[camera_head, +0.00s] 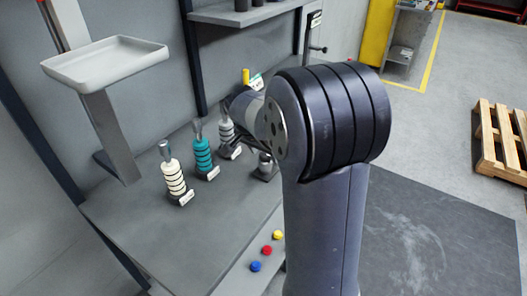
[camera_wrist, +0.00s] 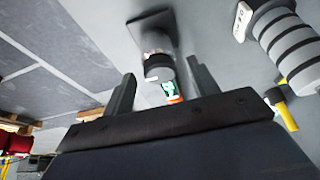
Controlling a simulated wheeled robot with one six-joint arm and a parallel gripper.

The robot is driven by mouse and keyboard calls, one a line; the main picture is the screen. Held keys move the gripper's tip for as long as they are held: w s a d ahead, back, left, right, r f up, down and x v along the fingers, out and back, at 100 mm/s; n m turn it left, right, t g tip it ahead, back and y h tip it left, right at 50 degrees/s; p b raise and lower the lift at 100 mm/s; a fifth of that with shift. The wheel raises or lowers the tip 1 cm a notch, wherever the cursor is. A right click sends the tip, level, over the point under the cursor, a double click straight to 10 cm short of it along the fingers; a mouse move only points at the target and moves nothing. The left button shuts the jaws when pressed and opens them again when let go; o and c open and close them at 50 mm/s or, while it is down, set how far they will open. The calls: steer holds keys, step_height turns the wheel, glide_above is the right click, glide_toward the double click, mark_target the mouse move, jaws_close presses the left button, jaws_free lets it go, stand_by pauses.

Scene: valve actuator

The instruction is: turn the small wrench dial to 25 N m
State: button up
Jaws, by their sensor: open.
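Three ribbed upright handles with small white tags stand in a row on the grey bench: a cream one (camera_head: 174,180), a teal one (camera_head: 203,155) and a grey-white one (camera_head: 227,132). I cannot tell which is the small wrench, and no dial reading is legible. In the wrist view a grey ribbed handle (camera_wrist: 285,42) lies to the right, outside my fingers. My gripper (camera_wrist: 160,68) is open. A short dark round knob (camera_wrist: 159,69) on a grey mount shows between its fingers; contact cannot be told. In the head view my arm hides most of the gripper.
A white tray (camera_head: 105,63) on a post stands at the bench's left. Yellow (camera_head: 277,235), red (camera_head: 266,250) and blue (camera_head: 255,267) buttons sit along the front edge. A shelf (camera_head: 240,12) hangs behind. A wooden pallet (camera_head: 502,142) lies on the floor at right.

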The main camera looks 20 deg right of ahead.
steer(key=v, duration=1)
steer(key=shift+r, duration=0.4)
steer(key=shift+a+f, duration=0.1)
steer(key=x, duration=1)
steer(key=shift+f, duration=0.35)
steer(key=shift+n+p, duration=0.3)
